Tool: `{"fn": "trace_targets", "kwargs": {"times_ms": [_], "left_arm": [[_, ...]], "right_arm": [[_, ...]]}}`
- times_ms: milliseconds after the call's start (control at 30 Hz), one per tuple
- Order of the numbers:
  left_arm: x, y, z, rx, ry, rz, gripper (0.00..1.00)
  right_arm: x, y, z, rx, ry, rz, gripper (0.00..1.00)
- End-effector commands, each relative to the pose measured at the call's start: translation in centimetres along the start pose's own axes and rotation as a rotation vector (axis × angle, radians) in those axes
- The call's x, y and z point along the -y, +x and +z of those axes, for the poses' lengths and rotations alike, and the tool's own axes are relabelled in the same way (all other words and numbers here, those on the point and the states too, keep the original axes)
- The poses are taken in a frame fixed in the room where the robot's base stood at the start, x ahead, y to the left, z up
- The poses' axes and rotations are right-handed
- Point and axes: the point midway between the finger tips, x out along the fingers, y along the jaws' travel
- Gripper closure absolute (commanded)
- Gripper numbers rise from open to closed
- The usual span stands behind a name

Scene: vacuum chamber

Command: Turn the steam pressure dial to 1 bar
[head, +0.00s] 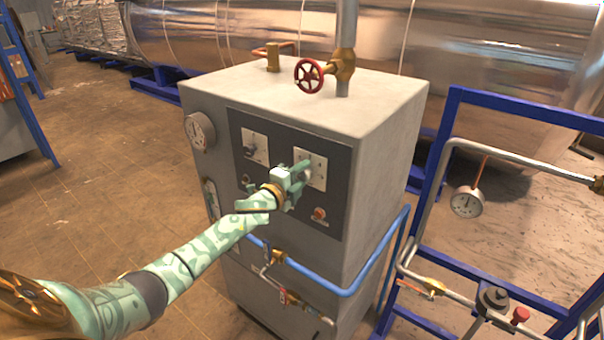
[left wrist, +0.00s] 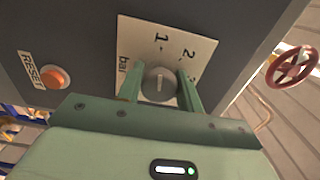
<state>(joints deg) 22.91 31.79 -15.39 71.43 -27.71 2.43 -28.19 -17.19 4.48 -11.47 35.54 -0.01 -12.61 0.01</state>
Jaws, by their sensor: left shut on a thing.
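The steam pressure dial (left wrist: 158,84) is a small grey round knob on a white plate (left wrist: 196,43) marked "1", "2" and "bar"; other marks are partly hidden by the fingers. A pale line on the knob stands roughly upright in the left wrist view; I cannot tell which mark it reads. In the head view the plate (head: 318,172) is at the right of the dark panel, and the knob is hidden by my gripper. My left gripper (head: 298,172) is shut on the knob, one finger on each side (left wrist: 160,88). My right gripper is not in view.
A second knob plate (head: 254,145) is on the panel's left. A red reset button (head: 319,213) sits below the dial. A red valve wheel (head: 309,75) stands on top of the grey cabinet (head: 385,120). A blue pipe (head: 345,291) and blue frame (head: 428,200) are at right.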

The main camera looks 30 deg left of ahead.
Motion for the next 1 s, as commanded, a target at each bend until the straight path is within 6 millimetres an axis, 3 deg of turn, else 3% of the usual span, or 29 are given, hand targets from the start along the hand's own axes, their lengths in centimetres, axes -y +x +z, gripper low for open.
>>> {"fn": "trace_targets", "kwargs": {"times_ms": [400, 433, 500, 833, 1000], "left_arm": [[0.0, 0.0, 0.0, 0.0, -0.009, 0.0, 0.87], [0.0, 0.0, 0.0, 0.0, -0.009, 0.0, 0.58], [0.0, 0.0, 0.0, 0.0, -0.009, 0.001, 0.46], [-0.1, -0.4, 0.1, 0.001, -0.006, 0.001, 0.46], [-0.2, -3.0, 0.0, -0.001, -0.004, 0.004, 0.46]], "right_arm": [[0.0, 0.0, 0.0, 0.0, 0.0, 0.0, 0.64], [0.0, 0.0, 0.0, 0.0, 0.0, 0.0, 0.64], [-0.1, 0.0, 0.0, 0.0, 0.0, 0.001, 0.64], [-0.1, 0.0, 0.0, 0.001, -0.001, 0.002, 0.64], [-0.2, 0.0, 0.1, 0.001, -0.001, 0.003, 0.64]]}}
